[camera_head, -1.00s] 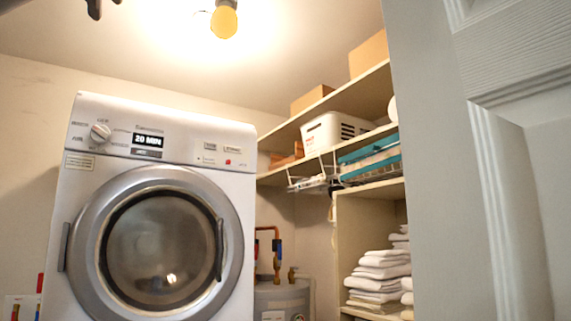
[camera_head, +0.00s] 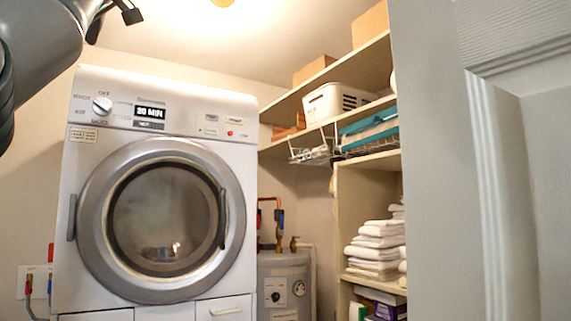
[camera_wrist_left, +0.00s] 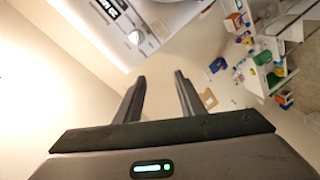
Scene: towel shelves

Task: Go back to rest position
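My left gripper (camera_wrist_left: 158,90) shows in the left wrist view with its two dark fingers apart and nothing between them. In the head view my left arm comes in at the upper left, and the dark gripper (camera_head: 118,12) is partly cut off by the top edge, in front of the upper wall and ceiling. It touches nothing that I can see. My right gripper is in neither view. The white washing machine (camera_head: 170,105) stands below and right of my left arm, with its round door shut.
Shelves (camera_head: 370,165) at the right hold folded white towels (camera_head: 376,250), a white basket (camera_head: 335,103) and boxes (camera_head: 370,24). A grey water heater (camera_head: 285,270) stands between washer and shelves. A pale door (camera_head: 435,170) fills the right side.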

